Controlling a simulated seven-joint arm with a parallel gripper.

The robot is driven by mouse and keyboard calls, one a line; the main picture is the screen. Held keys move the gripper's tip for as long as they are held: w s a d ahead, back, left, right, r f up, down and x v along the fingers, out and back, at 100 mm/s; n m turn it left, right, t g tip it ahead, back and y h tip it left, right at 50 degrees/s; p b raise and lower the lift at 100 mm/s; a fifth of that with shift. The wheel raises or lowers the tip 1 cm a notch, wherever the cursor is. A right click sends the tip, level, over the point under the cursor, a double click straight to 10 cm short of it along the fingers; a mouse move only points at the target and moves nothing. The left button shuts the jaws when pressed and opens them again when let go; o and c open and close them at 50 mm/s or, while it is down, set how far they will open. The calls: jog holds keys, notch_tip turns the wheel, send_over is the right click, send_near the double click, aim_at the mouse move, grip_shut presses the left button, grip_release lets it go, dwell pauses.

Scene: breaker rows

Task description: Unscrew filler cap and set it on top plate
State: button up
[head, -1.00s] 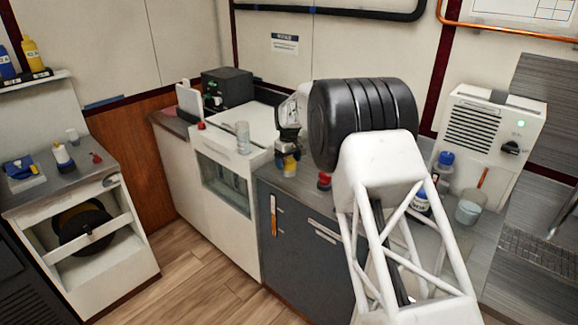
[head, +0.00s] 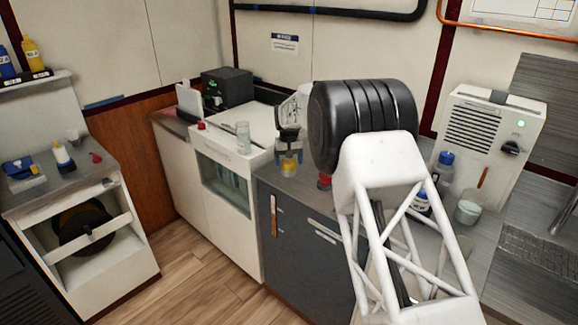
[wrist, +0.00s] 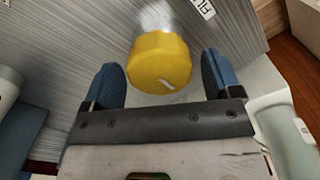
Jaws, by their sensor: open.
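In the wrist view, a round yellow cap (wrist: 160,63) with a short white line on it shows between my gripper's (wrist: 161,72) two blue fingers. The fingers are apart, with a gap on each side of it. A pale, blurred body shows beyond the cap. In the head view, my gripper (head: 288,143) hangs over a small yellow item (head: 289,169) on the grey counter. I cannot tell whether this is the filler cap. A red cap (head: 201,125) stands on the white tank unit (head: 222,146), whose flat white top (head: 215,122) shows behind.
A clear glass (head: 243,138) stands on the tank unit's edge, left of my gripper. A red-topped item (head: 324,181) stands to its right, partly behind my arm. A blue-capped bottle (head: 445,165) and a cup (head: 468,211) stand farther right.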

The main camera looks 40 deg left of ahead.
aim_at(289, 160)
jog(key=c, duration=0.8)
jog(key=shift+n, duration=4.3)
jog(key=shift+r, duration=0.35)
jog(key=shift+r, duration=0.35)
jog(key=shift+r, duration=0.35)
jog(key=shift+r, duration=0.35)
jog(key=shift+r, duration=0.3)
